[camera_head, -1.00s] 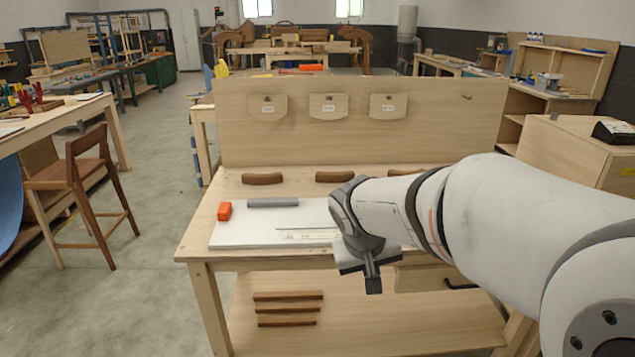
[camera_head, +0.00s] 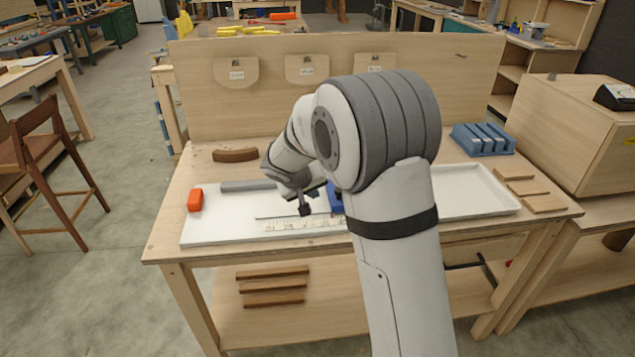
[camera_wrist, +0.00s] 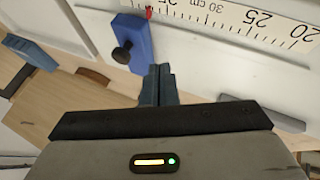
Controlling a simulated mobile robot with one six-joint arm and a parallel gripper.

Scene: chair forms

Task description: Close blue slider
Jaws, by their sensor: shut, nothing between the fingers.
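The blue slider (camera_wrist: 136,42) is a blue block with a black knob in the wrist view. It sits at one end of a white ruler (camera_wrist: 243,20) with black numbers. In the head view part of the blue slider (camera_head: 335,200) shows beside my arm, at the right end of the ruler (camera_head: 300,224); the rest is hidden behind my arm. My gripper (camera_head: 305,208) is shut and empty above the white tray, left of the slider. In the wrist view its fingertips (camera_wrist: 159,72) appear close beside the slider; I cannot tell whether they touch.
The white tray (camera_head: 211,222) also holds an orange block (camera_head: 195,199) and a grey bar (camera_head: 247,186). A blue slotted holder (camera_head: 482,139) and wooden plates (camera_head: 528,188) are at the right. An upright wooden panel (camera_head: 440,85) stands behind. The tray's right part is empty.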

